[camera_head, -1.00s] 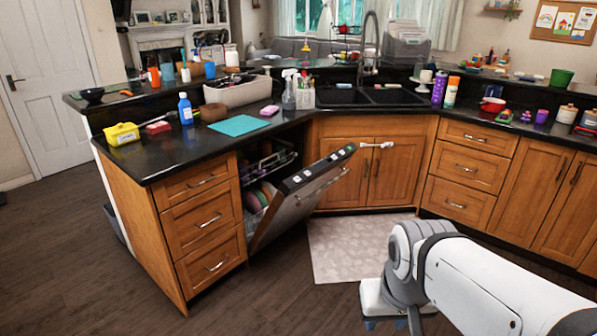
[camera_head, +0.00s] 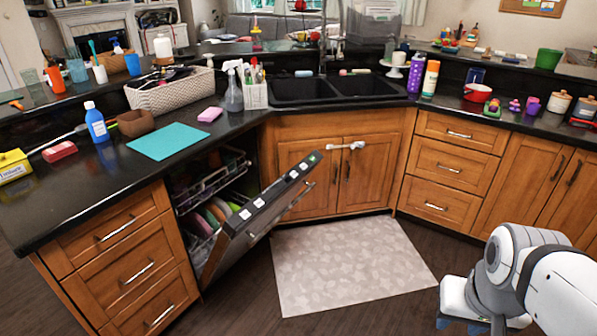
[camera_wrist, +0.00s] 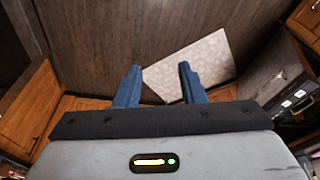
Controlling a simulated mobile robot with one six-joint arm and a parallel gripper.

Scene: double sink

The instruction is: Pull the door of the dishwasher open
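The dishwasher door (camera_head: 243,235) stands partly open, tilted outward from the counter's left section. Its dark top edge carries pale buttons, and a bar handle runs along its outer face. Behind it, the dishwasher's racks (camera_head: 212,187) show with colored plates in the lower one. In the wrist view the dishwasher door (camera_wrist: 287,103) shows at the right edge. My gripper (camera_head: 470,325) is low at the bottom right of the head view, well apart from the door. In the wrist view my gripper (camera_wrist: 158,76) has its two blue fingers apart, with nothing between them.
A pale patterned mat (camera_head: 345,265) lies on the dark floor between the door and my arm. Wooden cabinets (camera_head: 455,165) line the back and right. Drawers (camera_head: 125,255) stand left of the dishwasher. The floor around the mat is clear.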

